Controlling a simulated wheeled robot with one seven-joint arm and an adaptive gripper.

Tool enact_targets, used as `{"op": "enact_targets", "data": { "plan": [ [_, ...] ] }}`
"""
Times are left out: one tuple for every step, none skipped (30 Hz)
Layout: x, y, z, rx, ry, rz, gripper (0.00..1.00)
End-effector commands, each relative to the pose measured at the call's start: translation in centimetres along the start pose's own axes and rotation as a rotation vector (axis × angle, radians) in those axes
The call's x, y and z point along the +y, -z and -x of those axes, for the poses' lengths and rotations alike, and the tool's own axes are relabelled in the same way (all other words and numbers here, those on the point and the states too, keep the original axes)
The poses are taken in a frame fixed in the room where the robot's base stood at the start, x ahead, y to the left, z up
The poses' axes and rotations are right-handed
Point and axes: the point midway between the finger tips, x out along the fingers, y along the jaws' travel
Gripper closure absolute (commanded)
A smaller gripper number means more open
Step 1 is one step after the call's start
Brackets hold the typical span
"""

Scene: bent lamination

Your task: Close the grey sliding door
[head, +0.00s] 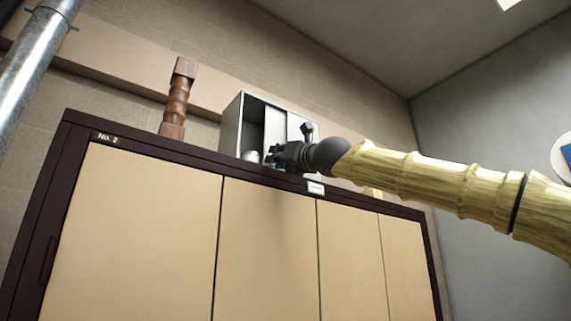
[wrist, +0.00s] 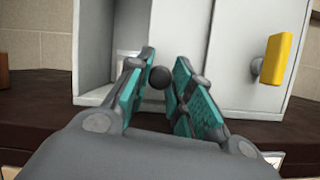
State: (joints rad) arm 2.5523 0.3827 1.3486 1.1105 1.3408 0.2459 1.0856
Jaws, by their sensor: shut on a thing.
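A small grey cabinet (head: 238,124) stands on top of a large wooden cupboard. Its left side is open, and a light grey sliding door panel (wrist: 185,32) covers the part right of the opening. My gripper (wrist: 157,90) is in front of the cabinet, with its teal pads closed around a small dark round knob (wrist: 158,77). The knob appears to belong to the grey door, near its left edge; its attachment is hidden. In the head view, my gripper (head: 272,156) is at the cabinet's lower front and hides part of the door.
A yellow handle (wrist: 274,60) sits on the panel at the right. A whitish object (head: 250,156) shows inside the opening. A turned wooden piece (head: 176,98) stands left on the cupboard (head: 140,225). A metal pipe (head: 36,68) runs at the far left.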

Motion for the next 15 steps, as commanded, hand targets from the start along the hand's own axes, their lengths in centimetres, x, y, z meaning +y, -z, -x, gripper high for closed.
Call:
{"op": "enact_targets", "data": {
  "plan": [
    [1.0, 0.7, 0.2, 0.0, -0.002, 0.002, 1.0],
    [1.5, 0.8, 0.2, 0.001, -0.002, 0.002, 1.0],
    [2.3, 1.0, 0.2, 0.001, -0.002, 0.002, 1.0],
    [2.8, 1.1, 0.2, 0.001, -0.002, 0.002, 1.0],
    [3.3, 1.1, 0.2, 0.001, -0.002, 0.002, 1.0],
    [3.9, 1.1, 0.2, 0.001, -0.002, 0.003, 1.0],
    [4.2, 1.1, 0.2, 0.001, -0.001, 0.003, 1.0],
    [4.4, 1.1, 0.1, 0.001, -0.001, 0.003, 1.0],
    [4.6, 1.1, 0.1, 0.001, 0.0, 0.003, 1.0],
    [4.7, 1.0, 0.1, 0.001, 0.0, 0.002, 1.0],
    [4.7, 1.0, 0.1, 0.001, 0.0, 0.002, 1.0],
    [4.7, 0.9, 0.1, 0.001, 0.0, 0.002, 1.0],
    [4.7, 0.9, 0.0, 0.001, 0.0, 0.002, 1.0],
    [4.6, 0.9, 0.0, 0.001, 0.0, 0.002, 1.0],
    [4.6, 0.9, 0.0, 0.001, 0.001, 0.001, 1.0]
  ]
}}
